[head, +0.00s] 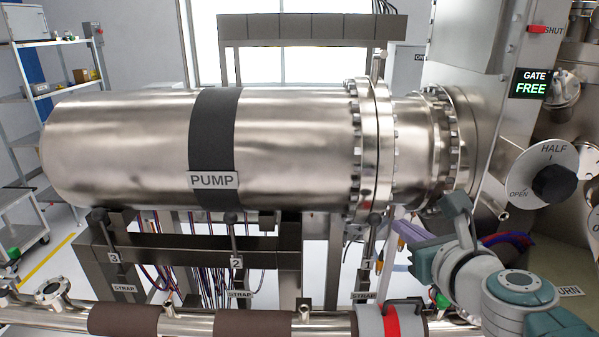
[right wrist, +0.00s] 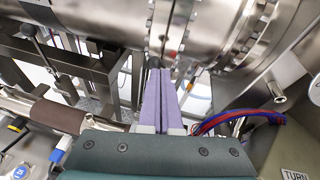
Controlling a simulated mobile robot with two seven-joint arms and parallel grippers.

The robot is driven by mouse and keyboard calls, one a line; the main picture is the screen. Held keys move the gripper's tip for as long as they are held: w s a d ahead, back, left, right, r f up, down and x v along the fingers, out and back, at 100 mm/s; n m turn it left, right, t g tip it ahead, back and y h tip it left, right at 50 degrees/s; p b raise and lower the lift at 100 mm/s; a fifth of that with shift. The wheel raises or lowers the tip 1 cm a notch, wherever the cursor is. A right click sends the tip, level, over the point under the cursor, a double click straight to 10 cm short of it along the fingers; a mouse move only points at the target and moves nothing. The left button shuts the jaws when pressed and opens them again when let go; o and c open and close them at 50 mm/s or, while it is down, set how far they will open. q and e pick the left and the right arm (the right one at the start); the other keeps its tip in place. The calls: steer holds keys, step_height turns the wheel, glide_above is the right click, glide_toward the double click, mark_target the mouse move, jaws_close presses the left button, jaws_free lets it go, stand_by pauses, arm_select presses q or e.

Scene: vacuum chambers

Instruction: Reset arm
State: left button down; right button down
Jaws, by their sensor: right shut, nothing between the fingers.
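My right arm comes in from the lower right in the head view. Its gripper (head: 401,226) has lilac fingers and is in front of the flange end of the pump, near the strap post marked 1. In the right wrist view the two fingers of the gripper (right wrist: 160,74) lie side by side, shut, with nothing between them. They point towards the pump's flange; whether they touch anything there I cannot tell. My left gripper is in neither view.
The steel pump (head: 290,140) lies across a dark frame (head: 200,258) with strap levers. Below runs a pipe with brown sleeves (head: 123,319) and a grey and red band (head: 390,322). At right are a gate sign (head: 531,83) reading FREE and a HALF/OPEN dial (head: 533,172).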

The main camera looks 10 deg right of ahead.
steer(key=s+a+n+g+y, duration=0.3)
steer(key=s+a+n, duration=0.3)
steer(key=n, duration=0.6)
steer(key=s+a+n+g+y, duration=0.25)
steer(key=s+a+n, duration=0.35)
steer(key=n, duration=0.5)
steer(key=s+d+n+g+h, duration=0.2)
steer(key=s+n, duration=0.5)
steer(key=s, duration=0.2)
steer(key=s+d+r+n+g+h, duration=0.1)
steer(key=s+d+n+g+h, duration=0.1)
steer(key=s+n, duration=0.5)
steer(key=s+d+g, duration=0.1)
steer(key=s, duration=0.1)
steer(key=shift+s+r+n, duration=0.15)
steer(key=shift+s+n, duration=0.15)
steer(key=shift+n, duration=0.1)
